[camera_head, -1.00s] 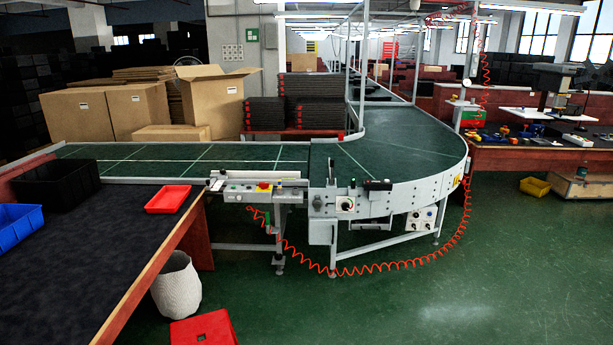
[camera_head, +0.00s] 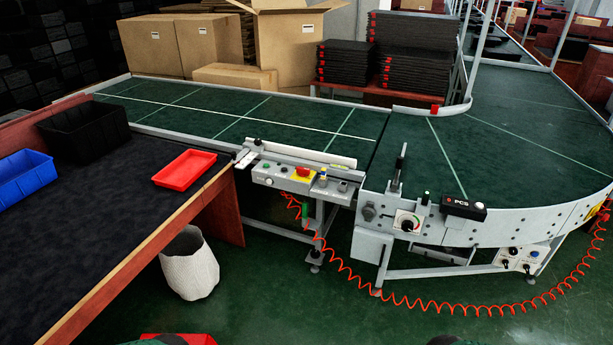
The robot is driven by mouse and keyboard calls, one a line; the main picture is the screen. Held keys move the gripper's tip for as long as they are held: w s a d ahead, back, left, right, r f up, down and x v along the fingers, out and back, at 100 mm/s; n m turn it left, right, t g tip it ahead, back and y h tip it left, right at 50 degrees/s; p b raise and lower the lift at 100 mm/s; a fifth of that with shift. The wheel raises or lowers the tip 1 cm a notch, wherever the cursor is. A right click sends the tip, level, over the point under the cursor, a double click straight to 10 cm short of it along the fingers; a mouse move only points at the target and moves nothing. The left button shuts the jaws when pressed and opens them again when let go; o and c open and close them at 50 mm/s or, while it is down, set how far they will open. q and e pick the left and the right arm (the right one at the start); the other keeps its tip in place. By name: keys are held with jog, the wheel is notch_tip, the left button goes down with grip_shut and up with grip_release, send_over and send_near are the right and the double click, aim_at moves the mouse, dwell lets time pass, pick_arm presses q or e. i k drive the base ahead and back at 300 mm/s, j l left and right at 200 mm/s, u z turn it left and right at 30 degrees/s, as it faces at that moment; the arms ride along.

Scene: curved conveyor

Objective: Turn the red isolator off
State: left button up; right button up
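A red switch (camera_head: 302,172) on a yellow plate sits on the grey control box (camera_head: 272,178) at the front edge of the conveyor (camera_head: 290,118), near the middle of the view. It looks like the red isolator. Its knob position is too small to tell. Green and white buttons are on the same box, left of the red switch. Neither of my grippers shows.
A dark table (camera_head: 120,215) with a red tray (camera_head: 184,170), blue bin (camera_head: 24,177) and black bin (camera_head: 82,130) stands at left. A white basket (camera_head: 189,264) is beneath its edge. Another black knob panel (camera_head: 407,221) is further right. An orange coiled cable (camera_head: 400,303) hangs below the conveyor.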

aim_at(304, 171)
jog(key=i+l+u, duration=0.2)
jog(key=i+l, duration=0.15)
jog(key=i+l+u, duration=0.2)
jog(key=l, duration=0.35)
jog(key=i+l+u, duration=0.15)
jog(key=i, duration=0.4)
jog(key=i+l+u, duration=0.15)
jog(key=i, duration=0.4)
jog(key=i+l+u, duration=0.15)
jog(key=i+l, duration=0.3)
jog(key=i+l+u, duration=0.15)
jog(key=i+l, duration=0.2)
jog(key=i, duration=0.3)
